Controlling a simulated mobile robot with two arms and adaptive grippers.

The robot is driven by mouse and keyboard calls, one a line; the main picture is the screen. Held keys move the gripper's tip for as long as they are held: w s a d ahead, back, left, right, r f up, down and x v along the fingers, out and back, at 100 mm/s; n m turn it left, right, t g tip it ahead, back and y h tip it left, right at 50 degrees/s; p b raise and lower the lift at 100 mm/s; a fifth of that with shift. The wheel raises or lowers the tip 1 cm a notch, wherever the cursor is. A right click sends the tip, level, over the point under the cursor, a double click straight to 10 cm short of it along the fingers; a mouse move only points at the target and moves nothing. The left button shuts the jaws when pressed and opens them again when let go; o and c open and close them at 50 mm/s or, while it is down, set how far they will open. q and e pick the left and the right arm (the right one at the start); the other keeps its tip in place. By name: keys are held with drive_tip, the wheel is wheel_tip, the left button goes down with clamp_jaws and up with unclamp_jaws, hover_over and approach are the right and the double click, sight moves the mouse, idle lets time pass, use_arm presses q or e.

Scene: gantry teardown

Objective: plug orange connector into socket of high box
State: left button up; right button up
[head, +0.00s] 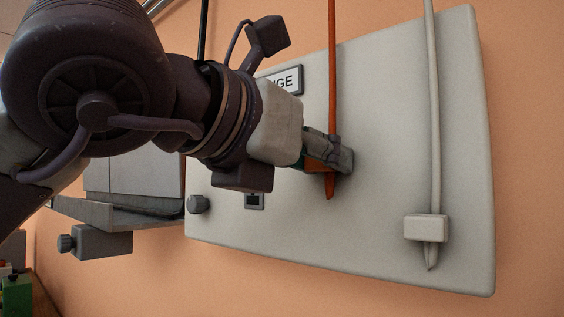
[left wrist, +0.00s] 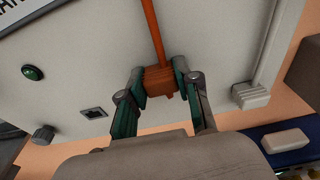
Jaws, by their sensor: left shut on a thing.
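The high box (head: 400,120) is a large pale panel on the wall. My left gripper (head: 328,152) is in front of its face, shut on the orange connector (head: 315,163). In the left wrist view, the left gripper (left wrist: 161,84) pinches the connector (left wrist: 159,79) from both sides. The orange cable (head: 332,70) runs up from it. The socket (head: 254,201) is a small dark square on the box, left of and below the connector, apart from it. The socket also shows left of the gripper in the left wrist view (left wrist: 95,113). Whether the connector touches the panel is unclear. My right gripper is out of view.
A white connector (head: 426,228) on a white cable (head: 434,110) hangs right of my gripper, before the panel. A dark knob (head: 199,204) sticks out at the panel's lower left. A green button (left wrist: 33,72) and a partly hidden label (head: 286,81) are on the panel.

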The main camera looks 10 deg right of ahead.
use_arm(q)
drive_tip(key=shift+s+a, duration=0.15)
clamp_jaws()
drive_tip(key=shift+s+a+f+b, duration=0.1)
drive_tip(key=shift+s+a+b, duration=0.3)
drive_tip(key=shift+a+b, duration=0.2)
drive_tip(key=shift+s+a+f+b, duration=0.1)
drive_tip(key=shift+s+a+b, duration=0.3)
drive_tip(key=shift+a+b, duration=0.15)
drive_tip(key=b+v, duration=0.1)
drive_tip(key=v, duration=0.2)
